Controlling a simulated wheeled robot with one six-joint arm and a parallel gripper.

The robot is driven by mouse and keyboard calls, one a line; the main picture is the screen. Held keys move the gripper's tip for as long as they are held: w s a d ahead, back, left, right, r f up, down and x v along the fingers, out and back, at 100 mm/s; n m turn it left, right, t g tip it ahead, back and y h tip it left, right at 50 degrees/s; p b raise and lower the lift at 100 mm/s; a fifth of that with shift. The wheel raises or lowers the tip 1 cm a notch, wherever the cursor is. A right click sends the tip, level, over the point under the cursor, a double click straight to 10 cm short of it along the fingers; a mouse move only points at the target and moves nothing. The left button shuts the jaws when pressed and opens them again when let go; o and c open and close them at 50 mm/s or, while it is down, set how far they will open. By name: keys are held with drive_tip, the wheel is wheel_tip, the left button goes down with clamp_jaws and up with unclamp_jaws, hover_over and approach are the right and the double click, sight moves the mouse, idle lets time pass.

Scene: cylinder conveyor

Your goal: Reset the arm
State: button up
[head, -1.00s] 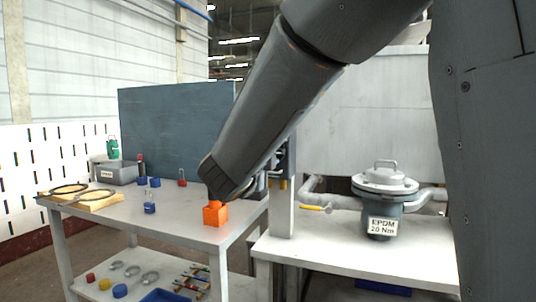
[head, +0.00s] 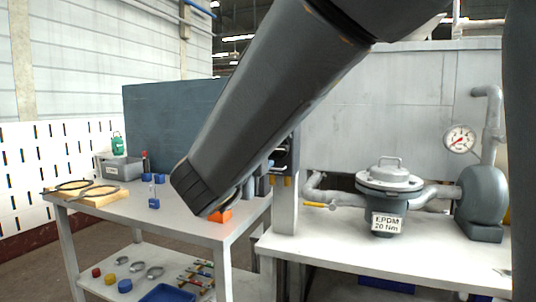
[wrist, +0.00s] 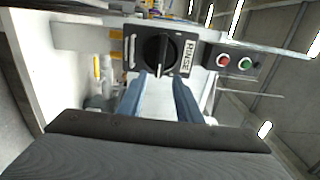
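My gripper (wrist: 160,76) shows in the wrist view with its two blue-grey fingers apart and nothing between them. Beyond the fingertips is a panel with a black rotary knob (wrist: 158,50) and a label reading RINSE (wrist: 187,58). I cannot tell how far the fingertips are from the knob.
An orange block (head: 221,216) on the left table (head: 185,222) is partly hidden by my arm. A valve body labelled EPDM (head: 387,200), a gauge (head: 460,139) and a grey pump (head: 484,197) stand at right. Red (wrist: 223,60) and green (wrist: 245,63) buttons sit beside the knob.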

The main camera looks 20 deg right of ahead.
drive_tip(key=s+a+f+n+g+y+p, duration=0.1)
drive_tip(key=a+f+n+g+y+p, duration=0.2)
drive_tip(key=f+n+y, duration=0.4)
drive_tip(key=s+a+f+n+g+y+p, duration=0.1)
drive_tip(key=s+a+f+n+y+p, duration=0.2)
drive_tip(key=f+n, duration=0.5)
drive_tip(key=s+d+f+n+g+p, duration=0.2)
drive_tip(key=s+d+f+n+g, duration=0.1)
drive_tip(key=s, duration=0.8)
drive_tip(key=s+d+f+n+g+p, duration=0.3)
drive_tip(key=s+n+g, duration=0.4)
drive_tip(key=s, duration=0.4)
drive_tip(key=shift+s+d+f+g+y+p, duration=0.35)
drive_tip(key=shift+d+f, duration=0.35)
drive_tip(key=shift+d, duration=0.5)
